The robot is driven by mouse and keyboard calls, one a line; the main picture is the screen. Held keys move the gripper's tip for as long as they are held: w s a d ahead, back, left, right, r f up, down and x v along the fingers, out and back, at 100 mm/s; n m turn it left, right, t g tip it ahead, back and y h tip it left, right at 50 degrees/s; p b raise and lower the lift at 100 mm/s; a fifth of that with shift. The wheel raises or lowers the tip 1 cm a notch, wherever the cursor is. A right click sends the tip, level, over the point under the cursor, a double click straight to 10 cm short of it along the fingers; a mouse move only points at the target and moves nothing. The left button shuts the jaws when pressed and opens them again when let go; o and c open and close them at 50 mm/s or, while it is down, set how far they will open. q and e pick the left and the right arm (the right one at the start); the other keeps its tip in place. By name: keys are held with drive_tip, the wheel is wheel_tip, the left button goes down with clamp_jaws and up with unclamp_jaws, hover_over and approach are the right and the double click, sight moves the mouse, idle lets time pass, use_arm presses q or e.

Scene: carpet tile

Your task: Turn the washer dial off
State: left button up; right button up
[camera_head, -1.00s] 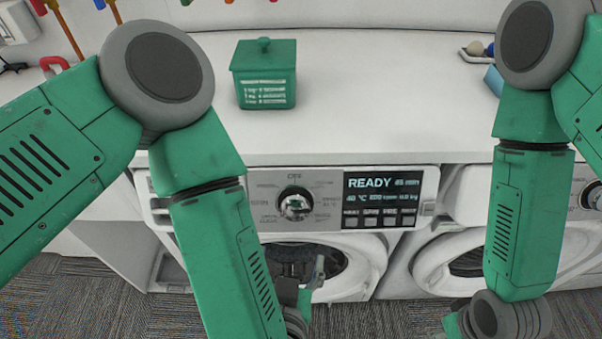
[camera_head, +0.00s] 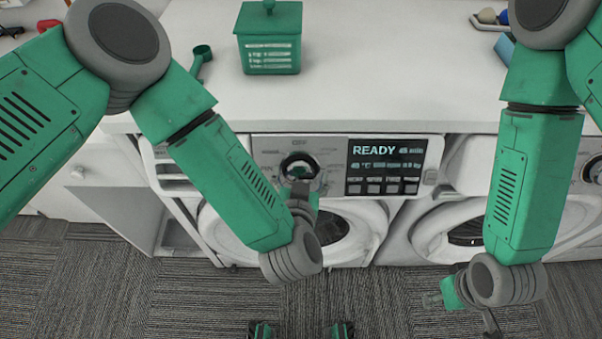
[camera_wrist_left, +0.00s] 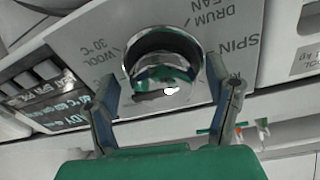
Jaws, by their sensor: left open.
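The washer dial (camera_head: 299,166) is a shiny chrome knob on the panel of the left washer (camera_head: 259,152), beside a dark display (camera_head: 383,165) reading READY. My left gripper (camera_head: 302,187) is in front of the dial. In the left wrist view the dial (camera_wrist_left: 163,62) lies between the two spread fingers of my left gripper (camera_wrist_left: 168,97), with gaps visible on both sides; whether a finger touches it I cannot tell. The dial's pointer is not clear. My right gripper (camera_head: 440,298) hangs low at the right, away from the washers, and its fingers are too small to judge.
A green box with a lid (camera_head: 269,45) and a green scoop (camera_head: 200,60) stand on the white worktop (camera_head: 380,70). A second washer (camera_head: 470,215) is at the right. A tray (camera_head: 489,20) sits at the back right. Grey carpet (camera_head: 380,295) lies below.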

use_arm(q)
drive_tip(key=shift+w+a, duration=0.1)
drive_tip(key=shift+a, duration=0.05)
drive_tip(key=c, duration=1.2)
drive_tip(key=shift+o, duration=0.2)
drive_tip(key=shift+n, duration=0.4)
drive_tip(key=n, duration=0.4)
drive_tip(key=shift+d+y+p, duration=0.25)
drive_tip(key=shift+y+p, duration=0.05)
drive_tip(key=shift+p, duration=0.05)
drive_tip(key=n, duration=0.5)
drive_tip(key=shift+y+p, duration=0.3)
drive_tip(key=n, duration=0.4)
drive_tip(key=shift+d+n+y, duration=0.1)
drive_tip(key=shift+n+y, duration=0.2)
drive_tip(key=shift+n, duration=0.1)
drive_tip(key=shift+n+p, duration=0.4)
drive_tip(key=shift+n, duration=1.6)
